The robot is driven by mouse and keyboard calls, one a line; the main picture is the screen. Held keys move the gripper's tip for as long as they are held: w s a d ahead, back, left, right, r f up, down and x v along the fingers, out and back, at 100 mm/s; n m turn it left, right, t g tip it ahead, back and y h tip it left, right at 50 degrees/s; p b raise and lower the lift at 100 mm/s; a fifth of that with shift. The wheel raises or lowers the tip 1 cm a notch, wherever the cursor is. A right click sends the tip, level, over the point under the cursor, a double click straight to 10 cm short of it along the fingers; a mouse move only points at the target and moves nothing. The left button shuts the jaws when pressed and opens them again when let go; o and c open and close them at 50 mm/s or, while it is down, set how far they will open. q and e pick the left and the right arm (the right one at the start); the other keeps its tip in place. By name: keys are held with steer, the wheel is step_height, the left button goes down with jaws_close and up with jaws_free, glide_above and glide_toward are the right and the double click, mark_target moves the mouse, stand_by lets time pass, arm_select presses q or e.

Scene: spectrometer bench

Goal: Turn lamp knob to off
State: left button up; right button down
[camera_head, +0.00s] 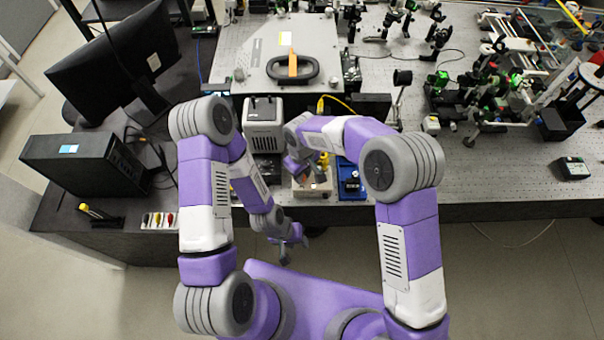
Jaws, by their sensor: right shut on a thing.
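A small beige box (314,187) stands at the bench's front edge, and a grey vented box (263,135) stands behind it to the left. I cannot tell for sure which one is the lamp unit. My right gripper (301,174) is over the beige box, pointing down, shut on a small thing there. Its fingers and wrist hide that thing, and I cannot make out the lamp knob or its setting. My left gripper (292,252) hangs in front of the bench edge, apart from everything, with its fingers spread and empty.
A blue tray (344,190) with a dark device is close right of the beige box. A yellow cable (342,104) runs behind. A black computer case (80,165) and a monitor (115,60) stand left. Optics crowd the right, and the front right benchtop is mostly clear.

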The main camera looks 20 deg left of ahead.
steer(key=n, duration=0.3)
steer(key=shift+n+b, duration=0.3)
steer(key=shift+b, duration=0.1)
steer(key=shift+n, duration=1.4)
steer(key=shift+r, duration=0.1)
steer(key=c, duration=1)
jaws_free()
step_height(320, 180, up, 8)
steer(key=shift+f, duration=0.25)
steer(key=shift+s, duration=0.1)
